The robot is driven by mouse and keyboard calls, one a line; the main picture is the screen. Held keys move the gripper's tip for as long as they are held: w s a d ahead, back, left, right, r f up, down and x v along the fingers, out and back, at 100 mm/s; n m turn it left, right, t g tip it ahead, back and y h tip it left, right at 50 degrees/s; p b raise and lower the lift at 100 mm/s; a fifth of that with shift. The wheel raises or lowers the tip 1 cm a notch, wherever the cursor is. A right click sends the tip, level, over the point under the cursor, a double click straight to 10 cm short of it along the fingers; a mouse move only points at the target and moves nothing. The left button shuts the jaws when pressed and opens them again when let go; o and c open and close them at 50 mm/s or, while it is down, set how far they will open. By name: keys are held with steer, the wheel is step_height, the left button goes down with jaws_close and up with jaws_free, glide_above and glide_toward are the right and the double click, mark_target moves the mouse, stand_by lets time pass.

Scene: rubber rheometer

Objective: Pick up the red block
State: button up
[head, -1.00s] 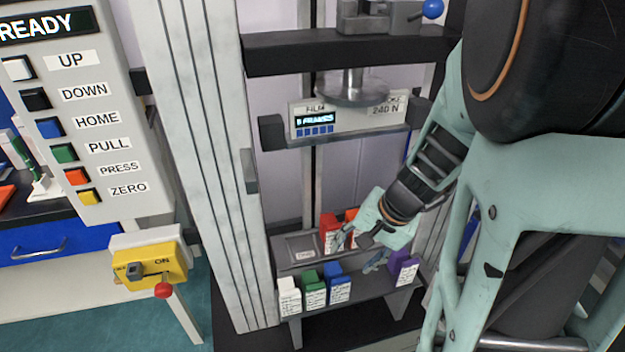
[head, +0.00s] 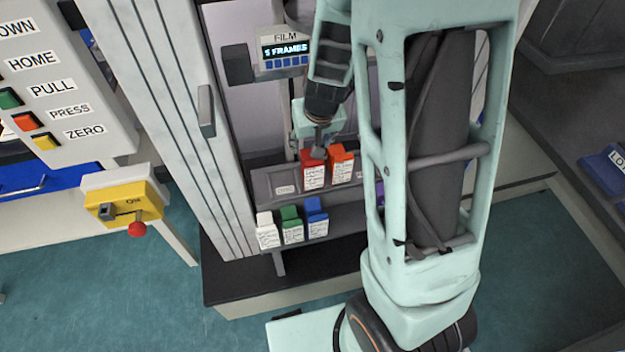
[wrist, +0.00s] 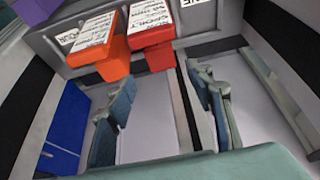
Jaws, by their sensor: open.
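The red block (head: 313,172) stands upright with a white label on the upper ledge of the rack (head: 262,187), just left of the orange block (head: 342,166). My gripper (head: 315,145) is at the top of the red block in the head view, partly hidden by my arm. In the wrist view its two fingers (wrist: 165,85) are apart with nothing between them. The red block (wrist: 152,57) is just beyond the fingertips, roughly in line with the gap. The orange block (wrist: 100,52) is to its left, near the left finger. I cannot tell whether a finger touches either block.
White (head: 266,232), green (head: 292,226) and blue (head: 315,219) blocks stand on the lower ledge. A purple block (head: 380,192) is mostly behind my arm. The machine's tall column (head: 165,120) stands left, with a yellow switch box (head: 125,207) beyond it. The film display (head: 286,50) is above.

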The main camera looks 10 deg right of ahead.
mark_target(308, 152)
steer(key=b+x, duration=0.1)
steer(key=x, duration=0.2)
steer(key=b+x, duration=0.1)
steer(key=x, duration=0.2)
steer(key=shift+a+f, duration=0.15)
steer(key=shift+f, duration=0.25)
steer(key=shift+s, duration=0.1)
jaws_close()
